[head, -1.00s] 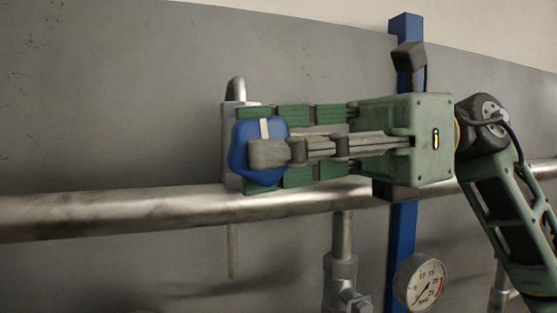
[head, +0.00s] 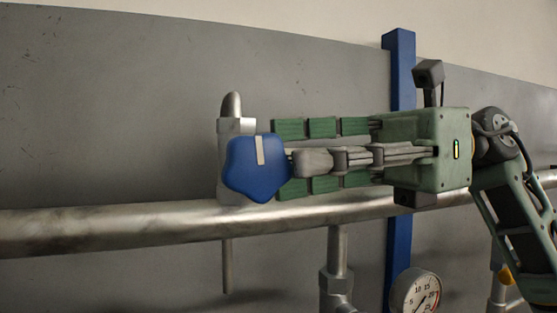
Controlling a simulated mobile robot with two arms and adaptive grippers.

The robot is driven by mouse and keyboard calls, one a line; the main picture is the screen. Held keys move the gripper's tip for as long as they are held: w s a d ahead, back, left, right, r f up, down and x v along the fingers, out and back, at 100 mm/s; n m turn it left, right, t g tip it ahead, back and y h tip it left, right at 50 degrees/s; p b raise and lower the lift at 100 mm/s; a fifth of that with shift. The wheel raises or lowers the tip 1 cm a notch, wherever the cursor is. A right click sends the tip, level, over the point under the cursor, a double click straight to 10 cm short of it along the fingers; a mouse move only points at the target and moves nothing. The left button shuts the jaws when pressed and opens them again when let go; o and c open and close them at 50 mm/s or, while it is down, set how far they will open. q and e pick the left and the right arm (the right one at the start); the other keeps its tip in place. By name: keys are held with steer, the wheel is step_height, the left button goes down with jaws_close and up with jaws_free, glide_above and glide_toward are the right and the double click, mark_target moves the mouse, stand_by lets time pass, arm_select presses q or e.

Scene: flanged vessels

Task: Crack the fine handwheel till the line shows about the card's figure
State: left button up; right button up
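The fine handwheel (head: 255,172) is a blue lobed knob with a white stripe, on a grey valve body (head: 231,127) on the pipe. The stripe stands near upright, its top leaning slightly left. No card shows. My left gripper is out of view.
A horizontal metal pipe (head: 110,228) crosses below the handwheel. A blue upright post (head: 399,60) stands behind my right gripper. A vertical pipe fitting (head: 337,283) and a thin rod (head: 227,265) hang below the pipe. The grey wall panel at left is clear.

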steer(key=v, duration=0.8)
steer(key=shift+d, duration=0.2)
